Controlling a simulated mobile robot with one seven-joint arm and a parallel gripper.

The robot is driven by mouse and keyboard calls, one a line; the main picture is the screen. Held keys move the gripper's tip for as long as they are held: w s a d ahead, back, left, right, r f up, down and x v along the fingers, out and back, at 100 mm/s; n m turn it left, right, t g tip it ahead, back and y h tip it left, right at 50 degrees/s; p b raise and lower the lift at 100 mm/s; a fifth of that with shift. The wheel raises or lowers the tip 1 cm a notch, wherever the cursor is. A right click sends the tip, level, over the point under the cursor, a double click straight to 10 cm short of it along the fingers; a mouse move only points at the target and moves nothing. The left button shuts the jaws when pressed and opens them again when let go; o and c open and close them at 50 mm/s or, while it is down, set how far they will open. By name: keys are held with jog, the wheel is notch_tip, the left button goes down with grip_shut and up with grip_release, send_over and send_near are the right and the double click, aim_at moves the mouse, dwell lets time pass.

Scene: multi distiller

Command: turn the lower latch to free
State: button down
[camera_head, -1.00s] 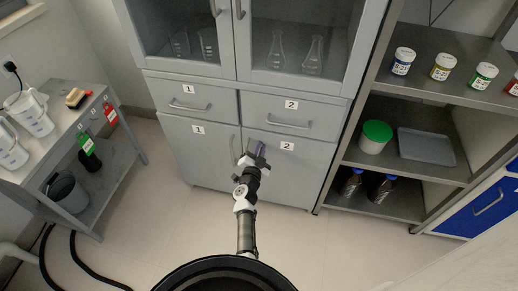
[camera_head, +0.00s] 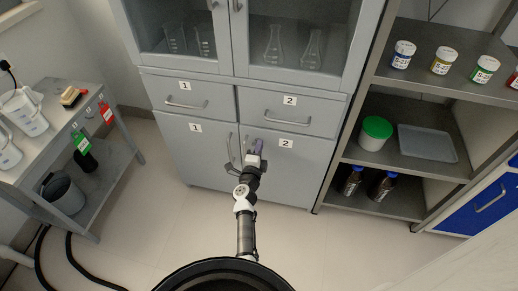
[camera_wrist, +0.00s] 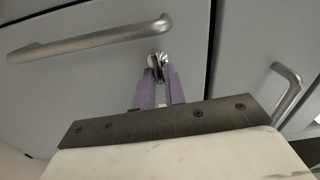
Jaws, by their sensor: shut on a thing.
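The lower latch is a small silver piece (camera_wrist: 158,57) on the front of the grey cabinet, seen in the wrist view. My gripper (camera_wrist: 159,70) has two purple fingers, close together and shut on the latch, one on each side. The fingers cover part of the latch, so its exact angle is hard to tell. In the head view my gripper (camera_head: 257,147) is at the upper part of lower door 2 (camera_head: 292,172), near the seam with lower door 1 (camera_head: 203,156). The latch is hidden there behind the gripper. Both lower doors look closed.
A bar handle (camera_wrist: 90,41) lies close beside the latch in the wrist view, and another handle (camera_wrist: 288,92) is at the right. An open shelf (camera_head: 405,158) stands right of the cabinet, and a side table (camera_head: 62,126) stands left. The floor between is clear.

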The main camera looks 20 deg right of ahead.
jog(key=shift+m, duration=0.5)
jog(key=c, duration=1.5)
grip_release()
jog(key=p+v, duration=0.1)
jog(key=v, duration=1.3)
